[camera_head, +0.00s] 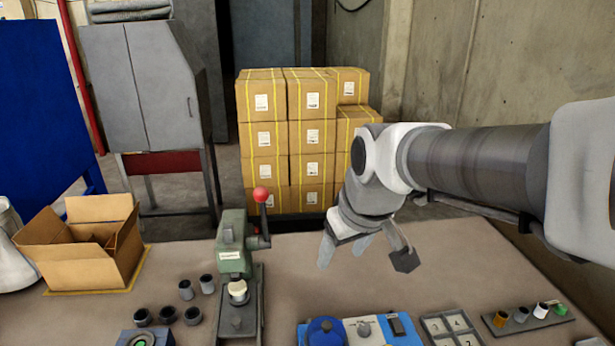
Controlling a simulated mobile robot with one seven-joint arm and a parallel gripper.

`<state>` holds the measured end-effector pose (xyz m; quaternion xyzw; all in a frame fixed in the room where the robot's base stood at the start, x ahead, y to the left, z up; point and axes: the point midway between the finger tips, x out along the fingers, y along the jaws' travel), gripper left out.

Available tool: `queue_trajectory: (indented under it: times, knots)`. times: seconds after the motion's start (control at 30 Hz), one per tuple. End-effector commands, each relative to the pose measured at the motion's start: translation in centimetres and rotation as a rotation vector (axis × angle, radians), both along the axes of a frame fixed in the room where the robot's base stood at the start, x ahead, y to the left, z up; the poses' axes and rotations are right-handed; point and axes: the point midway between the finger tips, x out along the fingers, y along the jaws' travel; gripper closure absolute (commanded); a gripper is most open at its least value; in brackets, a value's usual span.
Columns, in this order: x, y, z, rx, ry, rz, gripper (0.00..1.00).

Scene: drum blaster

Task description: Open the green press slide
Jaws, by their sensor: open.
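The green press (232,245) stands on the table left of the middle. It has a grey column and base, and a lever with a red ball knob (261,194) raised on its right side. A pale round part (238,290) sits under the press head, above the dark grey slide (237,322) at its base. I cannot tell how far the slide is out. My gripper (365,256) hangs over the table to the right of the press, apart from it, pointing down. Its fingers are open and empty.
An open cardboard box (85,245) and several dark cups (186,290) lie left of the press. A blue device (360,330), a compartment tray (450,328) and a rack of small parts (528,318) line the front right. Stacked cartons (290,140) stand behind the table.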

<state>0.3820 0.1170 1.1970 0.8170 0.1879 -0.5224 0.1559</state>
Motion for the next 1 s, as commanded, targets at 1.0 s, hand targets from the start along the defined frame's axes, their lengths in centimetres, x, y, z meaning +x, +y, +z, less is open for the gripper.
queue_trajectory:
  times: [1.0]
  knots:
    - [8.5,19.6,-20.4,0.026,0.061,0.497,0.33]
